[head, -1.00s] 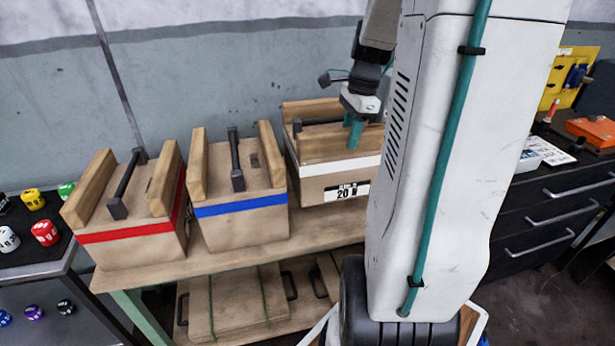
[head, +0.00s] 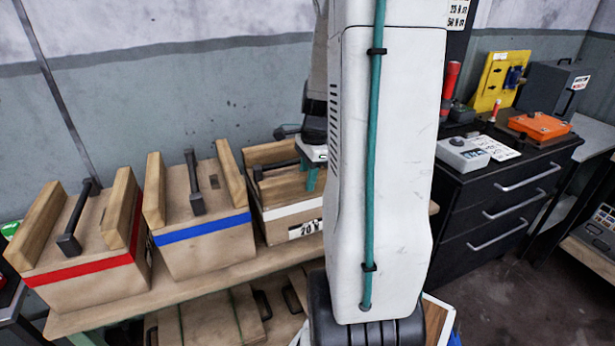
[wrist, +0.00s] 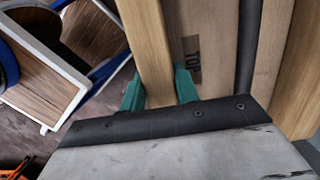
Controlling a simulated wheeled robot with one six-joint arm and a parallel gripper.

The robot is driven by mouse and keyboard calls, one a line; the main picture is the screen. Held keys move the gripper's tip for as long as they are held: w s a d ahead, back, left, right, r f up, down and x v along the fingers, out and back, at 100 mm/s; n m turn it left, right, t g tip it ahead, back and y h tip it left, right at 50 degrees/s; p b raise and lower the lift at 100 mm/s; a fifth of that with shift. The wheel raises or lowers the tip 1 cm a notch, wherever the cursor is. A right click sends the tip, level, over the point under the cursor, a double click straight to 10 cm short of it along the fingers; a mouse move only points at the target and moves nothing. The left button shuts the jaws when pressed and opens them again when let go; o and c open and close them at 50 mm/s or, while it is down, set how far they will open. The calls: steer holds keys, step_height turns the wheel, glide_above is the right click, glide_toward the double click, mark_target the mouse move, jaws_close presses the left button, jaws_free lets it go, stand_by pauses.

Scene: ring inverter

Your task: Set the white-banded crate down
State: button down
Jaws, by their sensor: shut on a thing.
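The white-banded crate (head: 294,211) is a wooden box with a dark handle and a "20" label. It is upright over the wooden bench (head: 215,265), at the right of the blue-banded crate. Its right side is hidden behind my arm. I cannot tell whether its base touches the bench. My gripper (head: 312,177) is at its top, shut on one of its wooden rails. In the wrist view my gripper's teal fingers (wrist: 159,86) sit on either side of that rail (wrist: 150,45).
The blue-banded crate (head: 203,231) stands close at the left, with the red-banded crate (head: 80,271) beyond it. A black drawer cabinet (head: 510,195) stands at the right.

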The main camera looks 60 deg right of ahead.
steer(key=c, duration=1.1)
jaws_free()
steer(key=shift+f, duration=0.1)
steer(key=shift+o, duration=0.2)
